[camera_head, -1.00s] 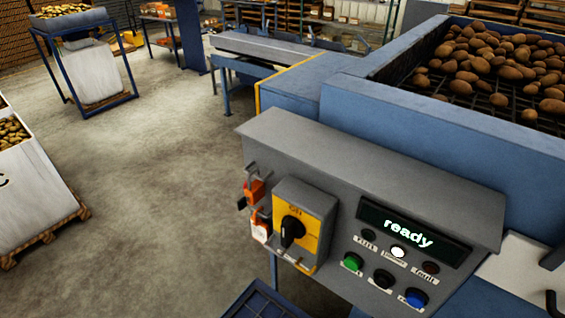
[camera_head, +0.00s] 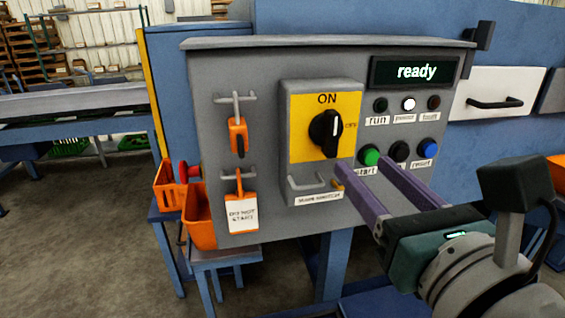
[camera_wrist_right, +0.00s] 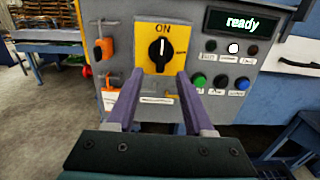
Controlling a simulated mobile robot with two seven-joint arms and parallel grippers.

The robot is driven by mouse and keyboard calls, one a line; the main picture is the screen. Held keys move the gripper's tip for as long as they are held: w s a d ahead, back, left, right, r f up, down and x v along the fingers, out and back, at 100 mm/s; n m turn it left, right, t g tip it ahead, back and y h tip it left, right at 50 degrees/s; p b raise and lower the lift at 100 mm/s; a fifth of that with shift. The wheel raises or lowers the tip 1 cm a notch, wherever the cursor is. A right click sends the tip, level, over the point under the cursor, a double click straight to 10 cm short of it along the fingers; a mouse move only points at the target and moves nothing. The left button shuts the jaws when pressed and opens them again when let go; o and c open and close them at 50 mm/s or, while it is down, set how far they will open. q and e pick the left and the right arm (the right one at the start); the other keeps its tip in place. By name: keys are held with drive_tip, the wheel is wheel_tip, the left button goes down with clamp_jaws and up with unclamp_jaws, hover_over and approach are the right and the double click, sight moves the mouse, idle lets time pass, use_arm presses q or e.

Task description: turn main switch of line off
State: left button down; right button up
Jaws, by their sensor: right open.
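The main switch is a black rotary knob (camera_head: 325,133) on a yellow plate (camera_head: 307,152) fixed to a grey control box. The knob's white mark points up, toward ON; OFF is printed at its right. The knob also shows in the right wrist view (camera_wrist_right: 160,50), upright ahead of the fingers. My right gripper (camera_head: 388,187) has its two purple fingers apart and empty. It is in front of the panel, below and to the right of the knob in the head view. I cannot tell the exact gap. My left gripper is not in view.
The display (camera_head: 415,71) reads "ready" and a white lamp (camera_head: 408,104) is lit. Green start (camera_head: 369,156), black and blue reset (camera_head: 428,147) buttons sit close to my fingers. An orange padlock (camera_head: 238,136) and a "do not start" tag (camera_head: 242,214) hang left of the switch.

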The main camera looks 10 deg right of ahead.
sight(335, 133)
drive_tip(key=w, duration=1)
drive_tip(key=shift+r, duration=0.1)
drive_tip(key=shift+c, duration=0.2)
clamp_jaws()
